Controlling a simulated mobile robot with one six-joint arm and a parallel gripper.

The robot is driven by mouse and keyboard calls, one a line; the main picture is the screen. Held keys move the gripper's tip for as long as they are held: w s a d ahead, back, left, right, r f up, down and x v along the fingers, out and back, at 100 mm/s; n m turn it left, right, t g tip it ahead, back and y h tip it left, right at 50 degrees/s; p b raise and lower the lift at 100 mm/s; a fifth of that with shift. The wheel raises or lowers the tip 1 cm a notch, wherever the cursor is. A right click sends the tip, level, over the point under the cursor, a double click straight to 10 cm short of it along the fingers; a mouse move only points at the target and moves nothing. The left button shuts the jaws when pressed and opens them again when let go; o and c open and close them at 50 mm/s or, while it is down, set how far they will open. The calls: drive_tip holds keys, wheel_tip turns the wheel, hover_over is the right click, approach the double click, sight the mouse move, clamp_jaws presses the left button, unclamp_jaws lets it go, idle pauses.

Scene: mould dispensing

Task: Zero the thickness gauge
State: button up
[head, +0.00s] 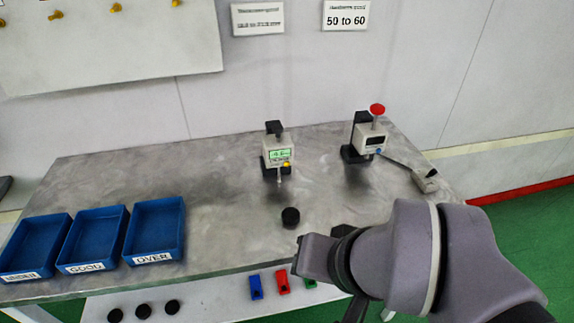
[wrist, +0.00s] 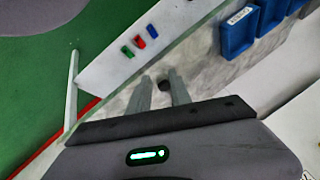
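The thickness gauge (head: 279,153) stands on the grey workbench, upper middle of the head view. It has a lit green display (head: 280,155), too small to read, and a yellow button (head: 286,164) low on its right side. My gripper (wrist: 160,90) shows two separated fingers in the wrist view and holds nothing. In the head view my arm is at lower right, apart from the gauge, and the fingers are hidden.
A second gauge (head: 369,138) with a red knob stands to the right, with a grey probe (head: 426,181) beside it. Blue trays (head: 153,229) fill the bench's left end. Below, a white shelf (head: 213,301) carries black pieces and small coloured blocks (head: 282,281).

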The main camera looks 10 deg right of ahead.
clamp_jaws()
idle(1.4)
